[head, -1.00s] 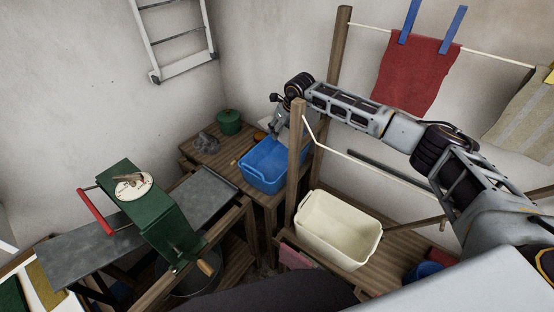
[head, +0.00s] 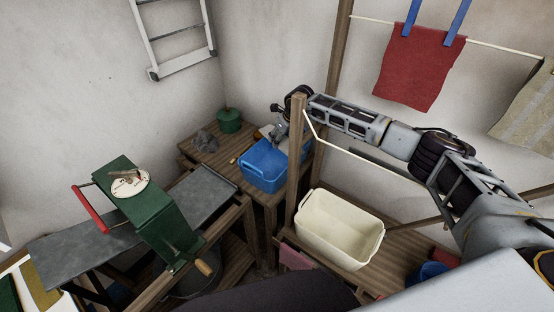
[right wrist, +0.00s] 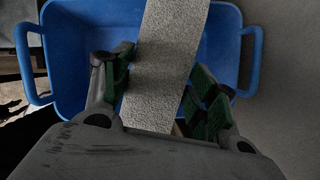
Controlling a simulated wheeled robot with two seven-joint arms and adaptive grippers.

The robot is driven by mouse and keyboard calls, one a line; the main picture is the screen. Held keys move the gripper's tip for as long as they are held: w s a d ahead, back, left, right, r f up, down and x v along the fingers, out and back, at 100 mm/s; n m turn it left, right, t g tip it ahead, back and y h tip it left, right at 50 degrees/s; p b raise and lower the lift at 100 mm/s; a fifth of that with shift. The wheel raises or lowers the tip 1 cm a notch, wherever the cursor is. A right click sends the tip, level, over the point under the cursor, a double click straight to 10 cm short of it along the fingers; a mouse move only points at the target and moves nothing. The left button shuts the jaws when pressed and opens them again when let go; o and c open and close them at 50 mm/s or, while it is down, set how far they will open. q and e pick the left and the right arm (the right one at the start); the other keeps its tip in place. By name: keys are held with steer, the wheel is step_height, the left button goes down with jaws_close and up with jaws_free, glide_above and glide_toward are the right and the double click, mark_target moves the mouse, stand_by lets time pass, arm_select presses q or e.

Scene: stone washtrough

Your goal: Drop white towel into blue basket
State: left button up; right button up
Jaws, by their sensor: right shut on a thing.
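The blue basket (head: 262,173) stands on a wooden table in the back corner, and its blue rim and handles surround the scene in the right wrist view (right wrist: 252,62). My right gripper (head: 277,143) is over the basket in the head view. In the right wrist view the same gripper (right wrist: 162,90) is shut on the white towel (right wrist: 168,60), a pale, rough-textured strip that extends over the basket. I cannot make out the towel clearly in the head view. My left gripper is not in view.
A wooden post (head: 297,160) stands just right of the basket, close to my right arm. A cream tub (head: 340,228) is in front right. A green pot (head: 229,120) and a grey cloth (head: 204,140) are left of the basket. A red towel (head: 420,65) hangs on the line.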

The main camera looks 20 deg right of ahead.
steer(key=shift+f, duration=0.2)
steer(key=o, duration=1.4)
steer(key=shift+c, duration=0.2)
steer(key=shift+r, duration=0.1)
steer(key=v, duration=1.2)
steer(key=shift+s, duration=0.1)
